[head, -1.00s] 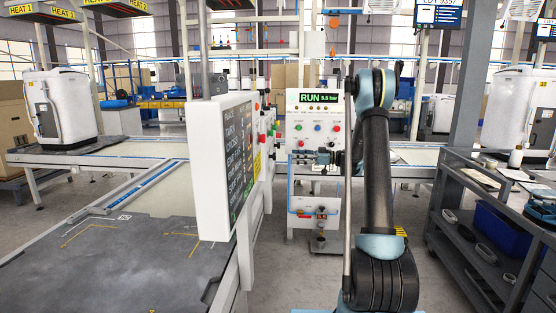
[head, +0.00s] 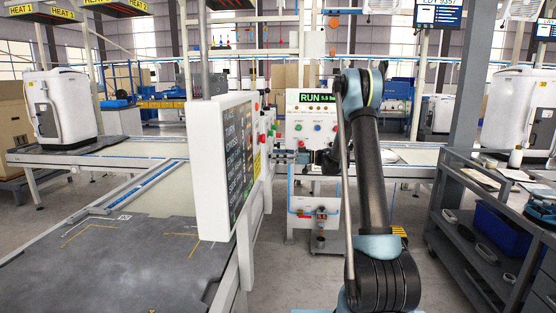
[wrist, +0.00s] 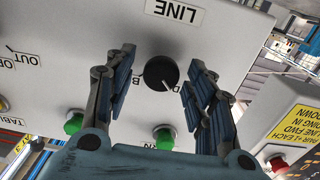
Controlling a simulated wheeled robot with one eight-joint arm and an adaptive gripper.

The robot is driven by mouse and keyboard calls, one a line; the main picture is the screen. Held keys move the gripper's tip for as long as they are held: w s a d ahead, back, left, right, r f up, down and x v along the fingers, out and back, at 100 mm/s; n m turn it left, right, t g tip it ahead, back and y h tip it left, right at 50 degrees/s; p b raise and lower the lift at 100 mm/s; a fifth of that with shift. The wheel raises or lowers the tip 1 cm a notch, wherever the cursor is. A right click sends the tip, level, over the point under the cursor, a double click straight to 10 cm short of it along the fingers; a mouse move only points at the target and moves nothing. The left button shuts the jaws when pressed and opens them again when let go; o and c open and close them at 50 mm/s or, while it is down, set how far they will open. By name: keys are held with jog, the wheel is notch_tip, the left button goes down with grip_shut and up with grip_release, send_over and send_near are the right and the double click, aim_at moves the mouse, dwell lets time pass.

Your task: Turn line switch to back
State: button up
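The line switch is a round black knob (wrist: 161,72) on a light grey panel (wrist: 60,45), beside an upside-down "LINE" label (wrist: 175,11) in the wrist view. My gripper (wrist: 162,58) is open, with one finger on each side of the knob. Gaps show between knob and fingers; I cannot tell how far the fingertips are from the panel. In the head view my gripper (head: 284,157) is small, beside the side control panel (head: 264,135). The knob cannot be made out there.
Green buttons (wrist: 164,137) and an "OUT" selector (wrist: 15,50) are near the knob. A yellow sign (wrist: 300,115) is at the right. In the head view, a hanging display board (head: 222,165) stands left of my arm, and a dark cart (head: 475,235) is at the right.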

jog(key=c, duration=0.9)
